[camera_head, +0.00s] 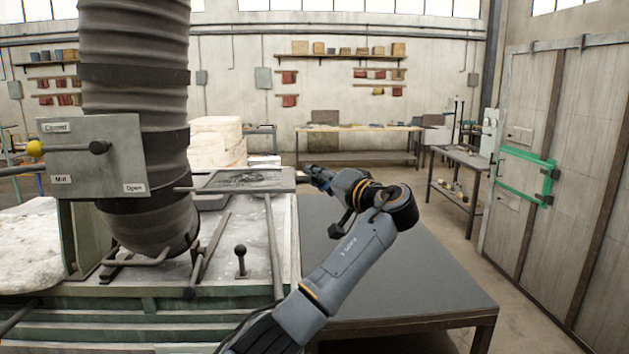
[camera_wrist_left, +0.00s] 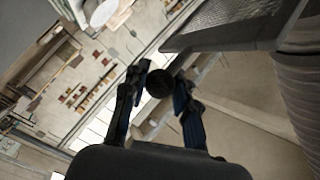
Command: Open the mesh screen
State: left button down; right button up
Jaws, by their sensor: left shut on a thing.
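The mesh screen (camera_head: 243,181) is a flat framed panel with a dark mesh. It lies roughly level over the bench, right of the big ribbed duct. In the wrist view its dark, slanted face (camera_wrist_left: 235,27) fills the top right. My left gripper (camera_head: 318,176) is at the right end of the screen in the head view. In the wrist view my left gripper (camera_wrist_left: 160,80) is shut on a round dark knob (camera_wrist_left: 159,86) between its fingertips. My right gripper is in neither view.
A black ball-topped lever (camera_head: 240,252) stands on the bench in front. A dark table (camera_head: 400,285) to the right has a clear top.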

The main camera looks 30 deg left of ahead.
pick_arm(q)
jog(key=shift+f, duration=0.1)
jog(key=c, duration=1.1)
grip_release()
jog(key=shift+a, duration=0.1)
jog(key=shift+o, duration=0.4)
jog(key=shift+s, duration=0.1)
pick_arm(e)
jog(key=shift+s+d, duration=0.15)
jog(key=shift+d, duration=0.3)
pick_arm(q)
jog(key=v, duration=1.2)
